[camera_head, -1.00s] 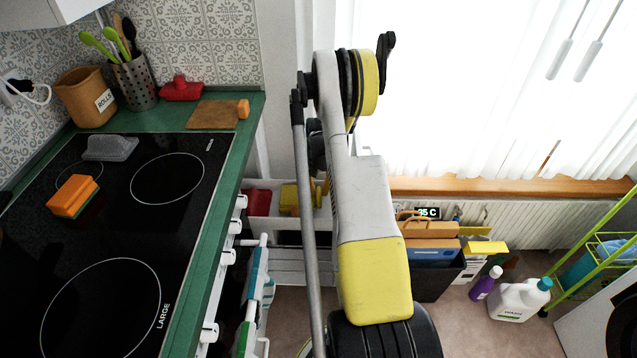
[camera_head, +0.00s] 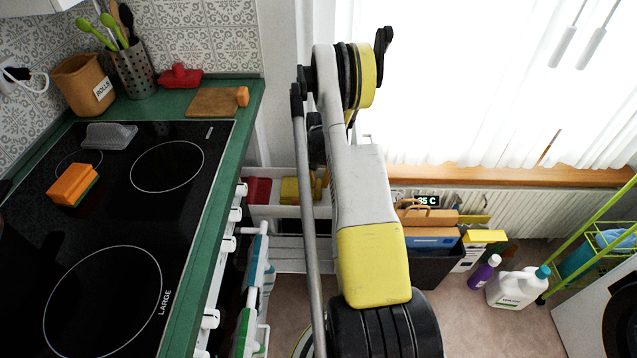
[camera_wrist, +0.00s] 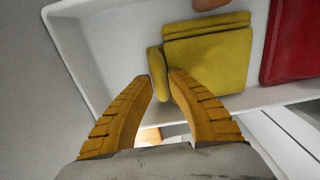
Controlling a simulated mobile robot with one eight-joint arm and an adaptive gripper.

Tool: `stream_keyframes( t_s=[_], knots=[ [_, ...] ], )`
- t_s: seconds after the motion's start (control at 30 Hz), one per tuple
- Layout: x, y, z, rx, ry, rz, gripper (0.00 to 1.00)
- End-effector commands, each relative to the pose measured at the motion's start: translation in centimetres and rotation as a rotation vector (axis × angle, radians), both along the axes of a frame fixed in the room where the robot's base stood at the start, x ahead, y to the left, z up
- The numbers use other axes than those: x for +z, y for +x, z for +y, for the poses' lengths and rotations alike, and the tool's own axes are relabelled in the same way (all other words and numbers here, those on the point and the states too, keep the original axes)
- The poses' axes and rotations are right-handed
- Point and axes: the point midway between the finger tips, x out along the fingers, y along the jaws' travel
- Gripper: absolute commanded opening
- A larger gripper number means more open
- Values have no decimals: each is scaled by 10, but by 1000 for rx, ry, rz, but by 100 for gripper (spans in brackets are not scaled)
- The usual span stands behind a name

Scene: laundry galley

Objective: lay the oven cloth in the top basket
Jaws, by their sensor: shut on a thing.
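A folded mustard-yellow cloth (camera_wrist: 207,62), which I take for the oven cloth, lies within the white basket (camera_wrist: 93,70) in the wrist view. My gripper (camera_wrist: 161,80) has its orange ribbed fingers close together at the cloth's near-left edge. A narrow yellow fold stands between and just beyond the fingertips. How much of the cloth is pinched is hard to see. In the head view the yellow cloth (camera_head: 293,190) shows in the white basket (camera_head: 278,211) beside my arm. My arm hides the gripper there.
A red item (camera_wrist: 292,42) lies in the basket beside the cloth. The green counter (camera_head: 222,105) with the black hob stands left of the basket. A dark file box (camera_head: 432,267), a purple bottle (camera_head: 484,272) and a white jug (camera_head: 515,289) stand on the floor to the right.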

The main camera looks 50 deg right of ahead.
Motion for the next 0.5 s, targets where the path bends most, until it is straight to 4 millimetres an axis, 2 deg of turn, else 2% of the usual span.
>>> stream_keyframes(
  t_s=[0.27,0.3,0.33,0.37,0.5],
  knots=[
    [-3,0,0,0,0,0,0],
    [-3,0,0,0,0,0,30],
    [-3,0,0,0,0,0,39],
    [-3,0,0,0,0,0,42],
    [-3,0,0,0,0,0,42]
  ],
)
